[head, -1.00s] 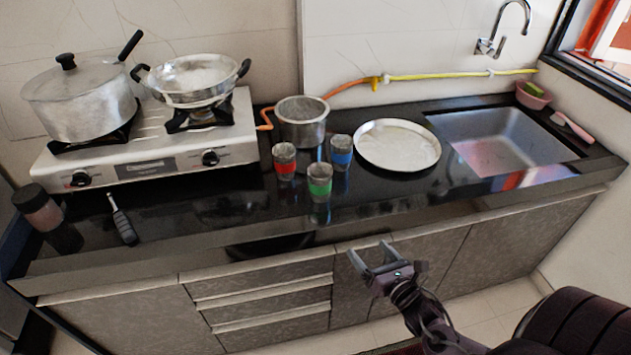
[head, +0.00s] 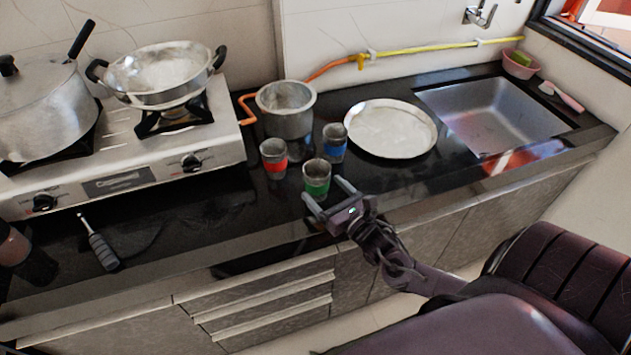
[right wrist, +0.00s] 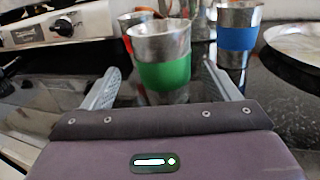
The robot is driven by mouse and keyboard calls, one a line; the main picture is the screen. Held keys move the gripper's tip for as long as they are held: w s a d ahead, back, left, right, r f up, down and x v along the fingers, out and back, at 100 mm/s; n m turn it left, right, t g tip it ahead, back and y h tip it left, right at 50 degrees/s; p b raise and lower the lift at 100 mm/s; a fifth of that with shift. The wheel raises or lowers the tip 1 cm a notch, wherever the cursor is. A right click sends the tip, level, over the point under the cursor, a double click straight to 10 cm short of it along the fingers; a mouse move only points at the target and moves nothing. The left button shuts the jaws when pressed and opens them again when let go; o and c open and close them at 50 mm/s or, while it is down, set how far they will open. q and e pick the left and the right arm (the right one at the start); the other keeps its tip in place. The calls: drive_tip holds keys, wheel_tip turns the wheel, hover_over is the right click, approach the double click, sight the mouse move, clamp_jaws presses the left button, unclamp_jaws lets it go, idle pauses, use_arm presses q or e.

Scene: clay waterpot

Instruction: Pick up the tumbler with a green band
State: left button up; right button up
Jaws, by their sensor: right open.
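The steel tumbler with a green band (head: 317,180) stands upright on the black counter, nearest the front edge. In the right wrist view the green-banded tumbler (right wrist: 162,66) stands straight ahead, between the directions of the two fingers. My right gripper (head: 326,192) is open and empty, just in front of that tumbler, with its fingers pointing at it. In the right wrist view the open gripper (right wrist: 158,82) has a finger to each side of the tumbler's outline; I cannot tell whether they reach beside it. My left gripper is not in view.
A red-banded tumbler (head: 274,160) stands behind left and a blue-banded tumbler (head: 334,144) behind right, both close. A steel pot (head: 287,112) and a steel plate (head: 391,132) are farther back. The stove (head: 120,160) is left, the sink (head: 495,115) right.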

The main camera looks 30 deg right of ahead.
sight(310, 175)
drive_tip(key=shift+w, duration=0.45)
drive_tip(key=shift+w+f, duration=0.15)
drive_tip(key=shift+w, duration=0.2)
drive_tip(key=w, duration=0.4)
drive_tip(key=shift+w, duration=0.4)
drive_tip(key=shift+s, duration=0.1)
drive_tip(key=shift+c, duration=0.8)
drive_tip(key=c, duration=0.5)
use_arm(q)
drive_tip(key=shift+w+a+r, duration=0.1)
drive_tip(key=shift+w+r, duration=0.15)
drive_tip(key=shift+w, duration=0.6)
use_arm(e)
drive_tip(key=c, duration=0.4)
